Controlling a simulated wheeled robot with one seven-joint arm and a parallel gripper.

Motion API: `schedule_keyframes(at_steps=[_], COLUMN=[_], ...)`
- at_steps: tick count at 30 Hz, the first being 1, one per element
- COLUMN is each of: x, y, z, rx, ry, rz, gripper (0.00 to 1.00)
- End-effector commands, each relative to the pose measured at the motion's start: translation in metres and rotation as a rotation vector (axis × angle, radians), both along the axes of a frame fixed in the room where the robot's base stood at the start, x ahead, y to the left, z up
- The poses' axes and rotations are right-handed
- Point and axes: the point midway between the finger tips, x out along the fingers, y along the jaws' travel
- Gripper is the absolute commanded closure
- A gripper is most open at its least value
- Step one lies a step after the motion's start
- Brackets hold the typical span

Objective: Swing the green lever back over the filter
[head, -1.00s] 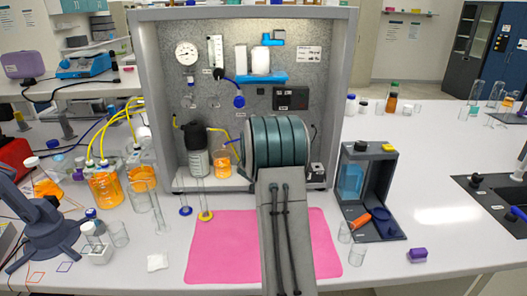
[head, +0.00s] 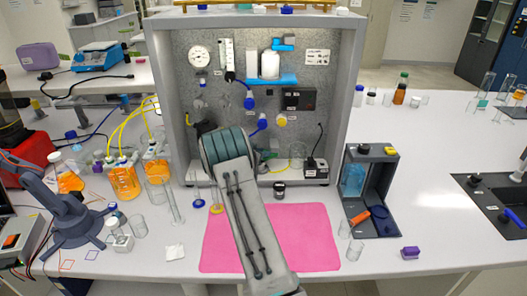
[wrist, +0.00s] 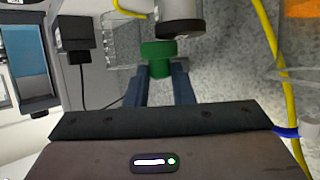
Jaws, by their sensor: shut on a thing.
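In the wrist view, a green piece that looks like the lever (wrist: 158,58) sits between the two blue-grey fingertips of my gripper (wrist: 160,75), which is shut on it. A grey-white cylinder with a dark end (wrist: 180,17) lies right beside the green piece, at the top of the view. It may be the filter housing; I cannot tell for sure.
A black box with a cable shows in the wrist view (wrist: 75,32). Yellow tubing (wrist: 270,40) runs on the right there. In the head view, a pink mat (head: 310,240) lies in front of the rig. A dark open-fronted unit (head: 385,190) stands to the right.

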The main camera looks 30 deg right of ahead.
Motion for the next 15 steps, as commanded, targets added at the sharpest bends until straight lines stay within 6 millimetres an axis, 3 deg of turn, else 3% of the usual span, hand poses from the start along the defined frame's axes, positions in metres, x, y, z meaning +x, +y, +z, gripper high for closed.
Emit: schedule_keyframes(at_steps=[15], x=[0.0079], y=[0.0008], z=[-0.0003], rx=[0.001], ry=[-0.002], rz=[-0.118], gripper=[1.00])
